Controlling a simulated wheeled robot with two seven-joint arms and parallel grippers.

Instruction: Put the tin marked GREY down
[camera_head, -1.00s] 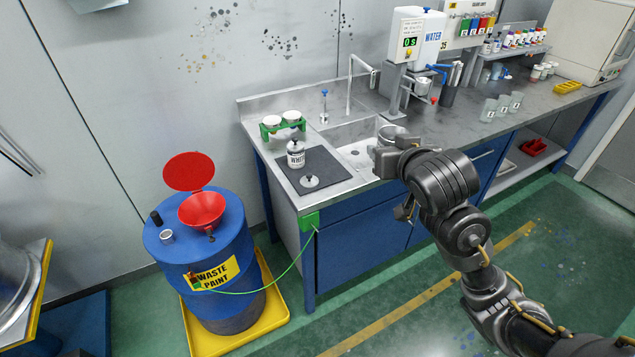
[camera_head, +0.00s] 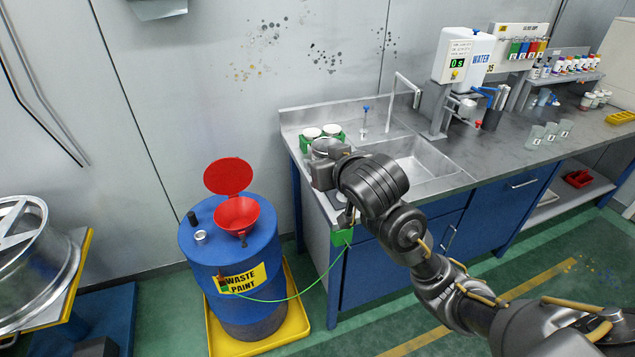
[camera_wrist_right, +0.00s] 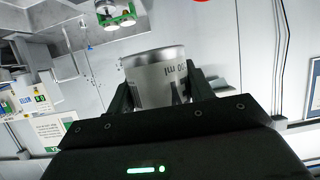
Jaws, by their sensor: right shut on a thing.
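My right gripper (camera_head: 322,165) is over the left end of the steel worktop, in front of the green rack. In the right wrist view its fingers (camera_wrist_right: 158,92) are shut around a grey metal tin (camera_wrist_right: 155,72). Small dark print on the tin appears upside down there and looks like a volume mark; I cannot read GREY on it. In the head view my gripper and arm largely hide the tin. They also cover the dark mat and the WHITE tin. My left gripper is in neither view.
The green rack (camera_head: 306,144) with two white-topped pots stands behind my gripper. The sink (camera_head: 420,160) lies to the right. A blue waste paint drum (camera_head: 215,262) with a red funnel (camera_head: 238,215) stands left of the bench. Bare worktop (camera_head: 505,152) lies right of the sink.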

